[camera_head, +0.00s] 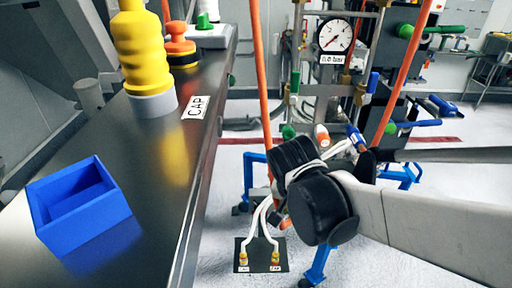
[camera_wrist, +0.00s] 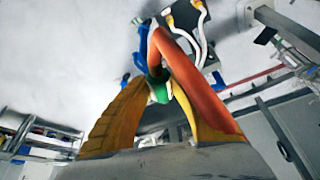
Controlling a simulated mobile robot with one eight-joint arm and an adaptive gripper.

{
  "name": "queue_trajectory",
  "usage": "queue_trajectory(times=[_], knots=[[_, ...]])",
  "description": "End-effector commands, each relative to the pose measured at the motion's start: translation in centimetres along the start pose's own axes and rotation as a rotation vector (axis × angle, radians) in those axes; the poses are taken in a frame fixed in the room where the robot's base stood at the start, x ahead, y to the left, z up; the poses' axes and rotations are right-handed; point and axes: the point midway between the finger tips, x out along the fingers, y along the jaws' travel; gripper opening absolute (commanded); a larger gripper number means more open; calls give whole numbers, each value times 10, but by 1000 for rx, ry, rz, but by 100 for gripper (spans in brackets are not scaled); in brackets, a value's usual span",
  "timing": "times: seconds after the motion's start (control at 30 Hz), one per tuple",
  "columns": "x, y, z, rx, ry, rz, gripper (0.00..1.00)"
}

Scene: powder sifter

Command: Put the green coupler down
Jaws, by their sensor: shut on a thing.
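In the wrist view the green coupler (camera_wrist: 160,93) sits between the yellow-orange fingers of my gripper (camera_wrist: 158,78), which is shut on it. A thick orange hose (camera_wrist: 190,75) arcs over it and down to the right. The fingers and the hose hide part of the coupler. In the head view my black wrist joints hide the gripper. I cannot make out the held coupler there for certain.
A steel bench (camera_head: 165,190) at left carries a blue open box (camera_head: 110,212), a yellow bottle (camera_head: 140,50) and a CAP label (camera_head: 195,107). A pipe rack with a gauge (camera_head: 335,36) stands ahead. White hoses meet a dark floor plate (camera_head: 260,262). Pale floor lies around it.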

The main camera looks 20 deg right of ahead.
Motion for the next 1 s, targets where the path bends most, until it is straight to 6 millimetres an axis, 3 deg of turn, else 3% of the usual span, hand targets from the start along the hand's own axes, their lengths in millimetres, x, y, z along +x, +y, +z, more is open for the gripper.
queue_trajectory(times=[0.13, 0.4, 0.6, 0.9, 1.0], knots=[[11, 4, -24, 16, 1, 6, 0], [43, 4, -97, 13, 1, 6, 0], [60, 4, -140, 10, 1, 4, 0], [71, 4, -165, 8, 1, 4, 0], [88, 4, -158, 7, 1, 3, 0]])
